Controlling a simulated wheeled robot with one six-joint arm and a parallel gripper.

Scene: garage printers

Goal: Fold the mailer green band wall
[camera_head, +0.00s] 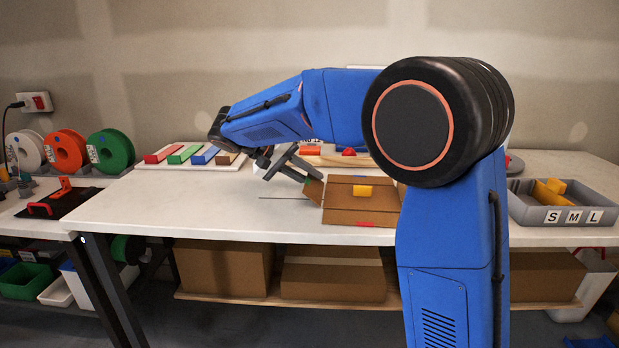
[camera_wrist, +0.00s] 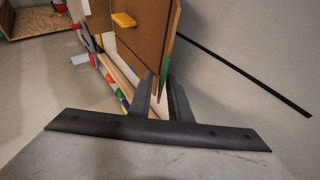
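The mailer (camera_head: 345,207) is a brown cardboard box on the table, left of my arm's column. It has a yellow tab (camera_head: 362,191) on top and a red band at its front edge. Its green band wall stands tilted on the left side, and the green band shows in the wrist view (camera_wrist: 165,69). My gripper (camera_head: 312,178) is at this wall. In the wrist view my two dark fingers (camera_wrist: 162,84) are apart, with the lower edge of the wall between or just beyond them. Contact cannot be made out.
A white board with coloured bars (camera_head: 190,155) lies at the back left. Filament spools (camera_head: 110,151) and a black tray (camera_head: 60,201) stand on the left bench. A grey bin marked S M L (camera_head: 565,215) is at the right. The front left tabletop is clear.

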